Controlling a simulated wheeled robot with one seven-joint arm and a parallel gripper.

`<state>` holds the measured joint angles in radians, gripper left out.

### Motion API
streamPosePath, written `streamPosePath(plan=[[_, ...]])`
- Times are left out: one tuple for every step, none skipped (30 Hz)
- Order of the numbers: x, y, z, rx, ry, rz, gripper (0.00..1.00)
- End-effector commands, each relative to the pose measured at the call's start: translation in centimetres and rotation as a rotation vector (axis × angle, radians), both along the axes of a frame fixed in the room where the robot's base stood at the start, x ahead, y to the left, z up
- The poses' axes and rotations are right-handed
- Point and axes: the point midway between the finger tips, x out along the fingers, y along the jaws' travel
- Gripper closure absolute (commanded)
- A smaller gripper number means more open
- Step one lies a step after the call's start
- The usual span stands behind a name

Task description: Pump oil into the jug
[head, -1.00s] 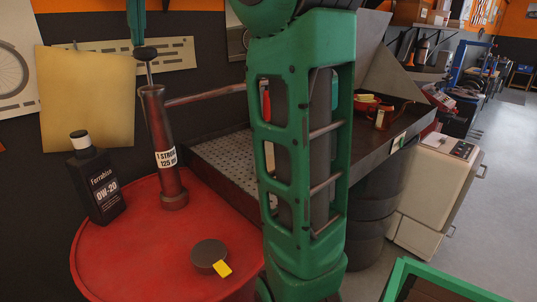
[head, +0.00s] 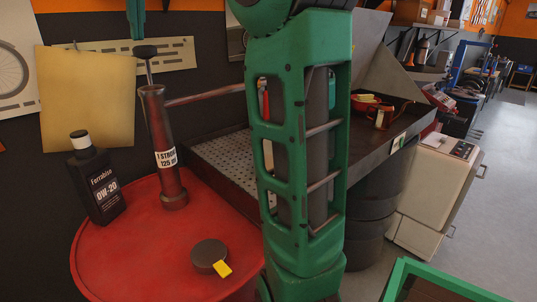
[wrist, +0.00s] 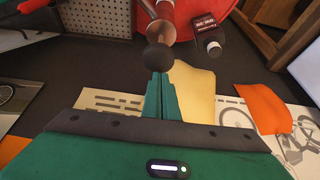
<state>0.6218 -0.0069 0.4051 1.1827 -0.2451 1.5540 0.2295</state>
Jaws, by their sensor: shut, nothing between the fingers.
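The oil pump (head: 157,130) is a dark red upright cylinder on a red drum (head: 150,255), with a "1 STROKE" label. Its black knob (head: 145,51) sits on a short rod above the cylinder. The spout pipe (head: 208,94) runs right and passes behind my arm. My gripper (head: 137,36) is shut and empty, just above the knob with a small gap. In the wrist view, the shut fingertips (wrist: 160,76) point at the knob (wrist: 159,57). A small copper-coloured vessel (head: 383,117) stands on the bench at right; I cannot tell whether it is the jug. My arm hides the spout's end.
A black oil bottle (head: 95,185) and a dark round can (head: 209,256) with a yellow tag stand on the drum. A workbench (head: 218,155) with a perforated top lies behind my arm. A white cabinet (head: 430,205) stands at right, beside open floor.

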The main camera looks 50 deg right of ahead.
Motion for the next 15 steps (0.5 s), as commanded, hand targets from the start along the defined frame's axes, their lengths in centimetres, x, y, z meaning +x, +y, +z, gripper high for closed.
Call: streamPosePath(plan=[[0.0,-0.1,0.4,0.001,-0.002,-0.001,1.00],[0.0,-0.1,0.7,0.001,-0.003,-0.001,1.00],[-0.1,-0.1,1.1,0.003,-0.002,-0.002,1.00],[-0.2,-0.1,1.4,0.003,-0.003,0.000,1.00],[-0.2,-0.1,1.7,0.002,-0.004,0.000,1.00],[-0.3,-0.1,2.0,0.004,-0.003,0.000,1.00],[-0.4,-0.2,2.3,0.004,-0.003,0.001,1.00],[-0.4,-0.2,2.6,0.004,-0.004,0.001,1.00],[-0.4,-0.2,2.9,0.004,-0.004,0.001,1.00],[-0.5,-0.2,3.2,0.005,-0.003,0.001,1.00],[-0.5,-0.3,3.4,0.005,-0.003,0.001,1.00],[-0.5,-0.3,3.7,0.005,-0.004,0.001,1.00],[-0.6,-0.3,4.0,0.005,-0.003,0.001,1.00],[-0.6,-0.3,4.3,0.005,-0.003,0.002,1.00],[-0.6,-0.3,4.6,0.006,-0.004,0.003,1.00]])
